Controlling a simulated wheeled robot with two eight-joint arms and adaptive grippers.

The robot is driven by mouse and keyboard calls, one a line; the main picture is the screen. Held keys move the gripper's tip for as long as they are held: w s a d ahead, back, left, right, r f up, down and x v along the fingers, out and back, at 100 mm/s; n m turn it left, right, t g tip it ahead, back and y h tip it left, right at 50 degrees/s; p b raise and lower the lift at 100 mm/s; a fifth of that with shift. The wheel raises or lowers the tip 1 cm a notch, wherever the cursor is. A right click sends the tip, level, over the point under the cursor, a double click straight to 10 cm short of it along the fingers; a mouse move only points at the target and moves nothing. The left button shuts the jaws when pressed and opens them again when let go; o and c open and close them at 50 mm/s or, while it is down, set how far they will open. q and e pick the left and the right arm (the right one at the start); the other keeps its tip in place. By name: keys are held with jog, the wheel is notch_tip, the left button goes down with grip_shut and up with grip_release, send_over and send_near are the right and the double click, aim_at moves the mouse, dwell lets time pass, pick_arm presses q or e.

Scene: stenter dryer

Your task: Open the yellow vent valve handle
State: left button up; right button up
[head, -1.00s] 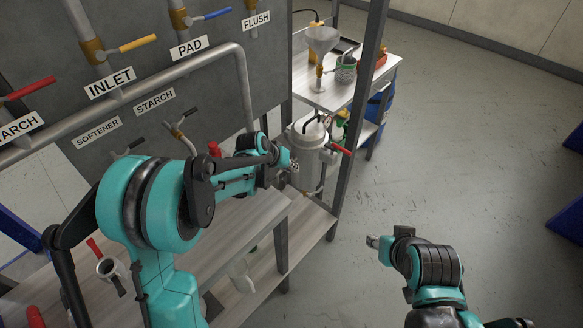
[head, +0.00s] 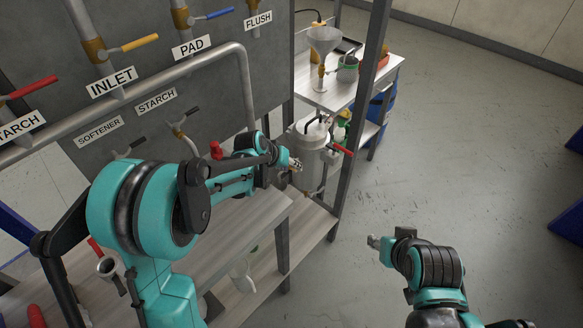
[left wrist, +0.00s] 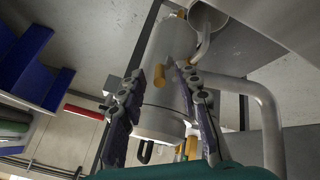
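A light grey canister (head: 314,160) stands beyond the bench, with a red handle (head: 342,149) on its right side. In the left wrist view the canister (left wrist: 165,100) fills the middle. A short yellow handle (left wrist: 147,77) sits on its side, between the two dark fingers of my left gripper (left wrist: 160,74). The yellow handle lies nearer the left finger; I cannot tell whether it touches. The fingers are apart. In the head view my left gripper (head: 296,166) is at the canister's left side, and the handle is hard to make out. My right gripper (head: 374,242) is over open floor; its fingers are too small to read.
A panel with labelled pipes, a yellow lever (head: 140,43) and a blue lever (head: 220,14) stands at the upper left. A dark metal post (head: 362,100) rises just right of the canister. A side table (head: 385,78) holds a funnel (head: 322,42).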

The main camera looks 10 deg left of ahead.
pick_arm(q)
jog(key=v, duration=1.1)
jog(key=shift+s+f, duration=0.1)
